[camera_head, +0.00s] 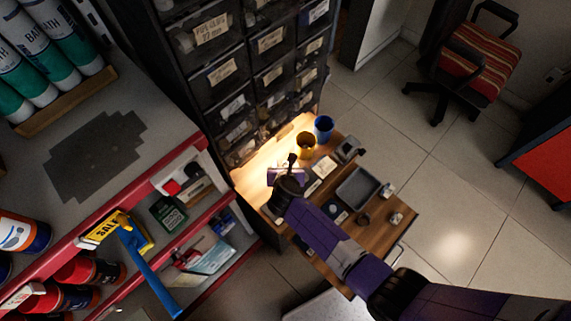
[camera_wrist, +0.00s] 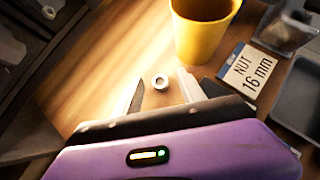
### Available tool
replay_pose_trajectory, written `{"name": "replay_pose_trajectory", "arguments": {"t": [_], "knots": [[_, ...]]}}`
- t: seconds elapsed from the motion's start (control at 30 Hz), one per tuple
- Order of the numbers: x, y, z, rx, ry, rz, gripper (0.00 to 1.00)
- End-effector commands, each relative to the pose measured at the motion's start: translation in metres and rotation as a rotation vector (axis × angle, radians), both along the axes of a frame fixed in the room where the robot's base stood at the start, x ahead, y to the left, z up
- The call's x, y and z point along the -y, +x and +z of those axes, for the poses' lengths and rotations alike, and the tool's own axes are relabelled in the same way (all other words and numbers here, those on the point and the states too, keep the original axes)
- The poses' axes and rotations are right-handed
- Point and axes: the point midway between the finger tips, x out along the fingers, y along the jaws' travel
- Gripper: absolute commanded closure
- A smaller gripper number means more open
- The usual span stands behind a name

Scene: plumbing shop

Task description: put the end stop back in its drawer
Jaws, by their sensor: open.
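A small pale ring-shaped piece (camera_wrist: 160,82), which looks like the end stop, lies on the wooden table between and just beyond my fingertips in the wrist view. My gripper (camera_wrist: 162,95) is open above the table, its two fingers on either side of the piece, apart from it as far as I can tell. In the head view my gripper (camera_head: 289,168) is over the lit end of the table and hides the piece. The dark drawer cabinet (camera_head: 243,85) stands behind the table with labelled drawers that look shut. I cannot read which drawer is the end stop's.
A yellow cup (camera_wrist: 203,32) stands just past the piece, with a blue cup (camera_head: 324,128) beside it. A "NUT 16 mm" card (camera_wrist: 248,74) and a grey tray (camera_head: 358,188) lie to the right. A red-edged shelf (camera_head: 150,190) stands left.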

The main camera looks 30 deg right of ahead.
Motion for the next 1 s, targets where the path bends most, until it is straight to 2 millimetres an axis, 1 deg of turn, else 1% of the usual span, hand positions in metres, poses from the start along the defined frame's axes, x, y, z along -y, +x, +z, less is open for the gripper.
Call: {"name": "replay_pose_trajectory", "arguments": {"t": [0.2, 0.23, 0.37, 0.4, 0.47, 0.83, 1.0], "knots": [[0.0002, 0.0009, -0.0002, 0.002, 0.001, 0.0, 0.52], [0.0002, 0.0009, -0.0002, 0.002, 0.001, 0.0, 0.54], [0.0001, 0.0007, -0.0003, 0.001, 0.001, 0.0, 0.8], [0.0001, 0.0007, -0.0003, 0.001, 0.001, 0.0, 0.88], [0.0001, 0.0007, -0.0002, 0.001, 0.001, 0.0, 0.99], [-0.0001, 0.0004, 0.0003, 0.001, 0.001, 0.0, 1.0], [-0.0017, -0.0018, 0.0051, 0.002, 0.001, 0.001, 1.0]]}}
